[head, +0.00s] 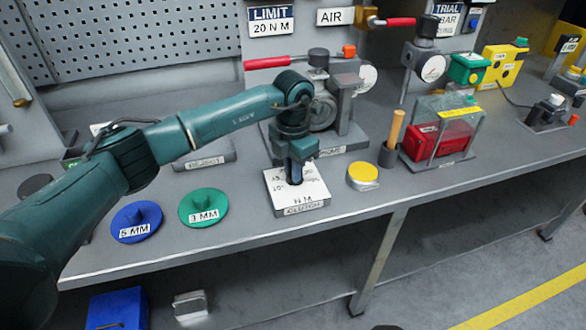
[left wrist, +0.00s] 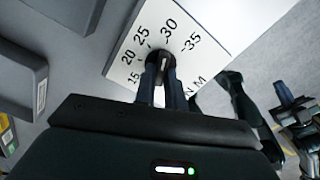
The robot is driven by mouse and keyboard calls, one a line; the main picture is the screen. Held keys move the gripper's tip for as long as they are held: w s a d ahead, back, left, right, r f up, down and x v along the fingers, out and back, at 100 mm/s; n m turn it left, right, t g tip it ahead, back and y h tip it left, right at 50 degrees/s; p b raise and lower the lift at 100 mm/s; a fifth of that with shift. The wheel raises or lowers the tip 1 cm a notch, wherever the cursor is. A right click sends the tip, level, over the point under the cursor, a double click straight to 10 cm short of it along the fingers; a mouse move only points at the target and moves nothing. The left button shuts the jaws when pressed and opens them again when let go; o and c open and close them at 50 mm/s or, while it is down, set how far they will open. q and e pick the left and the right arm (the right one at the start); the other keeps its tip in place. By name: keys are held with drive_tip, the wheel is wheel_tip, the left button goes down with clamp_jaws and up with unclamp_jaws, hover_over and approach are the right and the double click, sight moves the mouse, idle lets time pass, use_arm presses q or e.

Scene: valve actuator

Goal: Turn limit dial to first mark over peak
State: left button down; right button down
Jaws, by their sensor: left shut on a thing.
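The limit dial is a dark knob (left wrist: 161,63) on a white scale plate (head: 315,197) marked N M and CLUTCH, on the bench near its front edge. In the left wrist view the plate (left wrist: 139,62) shows 15, 20, 25, 30 and 35 around the knob. A small pale mark shows on the knob; its exact setting cannot be read securely. My left gripper (head: 294,178) points down over the plate, its fingers (left wrist: 161,85) shut on the knob. In the head view it mostly hides the knob. A sign (head: 271,21) reads LIMIT 20 N M.
Behind the plate stands a grey rig with a round gauge (head: 367,78) and red lever (head: 267,63). A yellow-topped button (head: 363,176) and wooden-handled tool (head: 396,128) stand to the right. Blue (head: 136,222) and green (head: 203,207) discs lie left.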

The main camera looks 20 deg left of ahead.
use_arm(q)
drive_tip(key=shift+n, duration=0.6)
drive_tip(key=c, duration=1.5)
unclamp_jaws()
drive_tip(key=shift+o, duration=0.2)
drive_tip(key=shift+r, duration=0.1)
wheel_tip(320, 180, up, 13)
drive_tip(key=b, duration=0.2)
